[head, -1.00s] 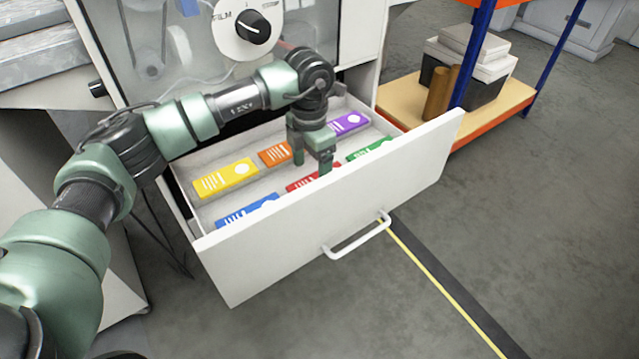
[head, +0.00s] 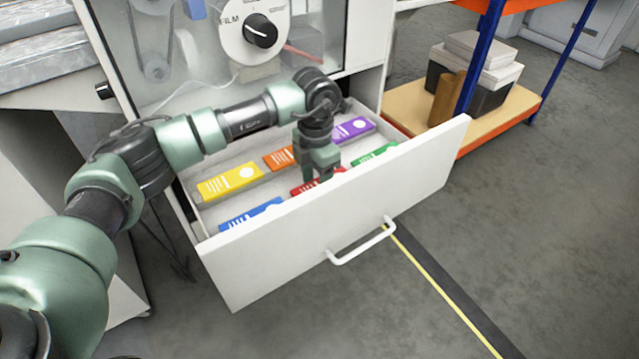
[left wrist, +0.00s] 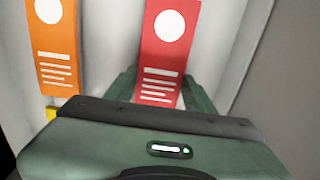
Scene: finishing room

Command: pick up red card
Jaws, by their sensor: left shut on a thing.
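The red card (head: 304,188) lies in the front row of the open drawer, between the blue and green cards. In the left wrist view the red card (left wrist: 170,50) has a white circle and white lines, and its near end is between my fingers. My left gripper (head: 322,176) reaches down into the drawer and is shut on the red card; the fingertips are partly hidden by the card and the drawer front. It also shows in the left wrist view (left wrist: 162,90). My right gripper is not in view.
The drawer (head: 330,215) also holds yellow (head: 230,182), orange (head: 279,158), purple (head: 352,129), blue (head: 250,214) and green (head: 376,155) cards. Its tall front panel stands close to the red card. A shelf (head: 410,100) with boxes is at the right.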

